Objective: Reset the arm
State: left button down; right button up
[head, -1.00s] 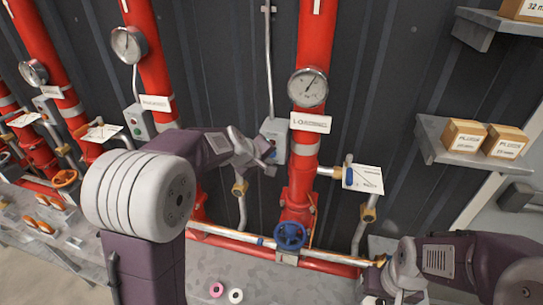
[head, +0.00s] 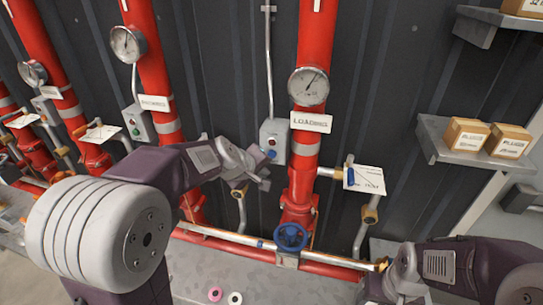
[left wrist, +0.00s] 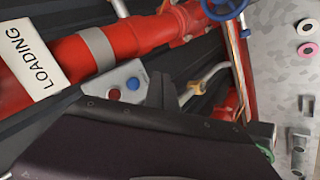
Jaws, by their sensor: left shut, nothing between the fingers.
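My left gripper (head: 259,167) is shut and empty. My left arm (head: 160,180) reaches in from the left. My right arm (head: 450,263) comes in from the lower right; its gripper's fingers cannot be made out.
The red loading pipe (head: 309,130) carries a gauge (head: 308,87) and a blue handwheel valve (head: 291,237). A blue-handled valve with a paper tag (head: 365,179) is to the right. Shelves with boxes (head: 465,134) hang farther right. A pink and a white ring (head: 235,298) lie on the grey bench.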

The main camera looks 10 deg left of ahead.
pick_arm(q)
jog(key=s+a+f+m+g+y, duration=0.1)
jog(key=s+f+m+g, duration=0.2)
jog(key=s+f, duration=0.5)
jog(key=s+a+f+m+g+y, duration=0.1)
jog(key=s+f+m+g, duration=0.3)
jog(key=s, duration=1)
notch_tip(320, 180, down, 4)
jog(key=shift+s+a+f+m+g, duration=0.2)
jog(key=shift+f+m+g, duration=0.1)
jog(key=shift+m, duration=0.9)
jog(key=shift+d+r, duration=0.1)
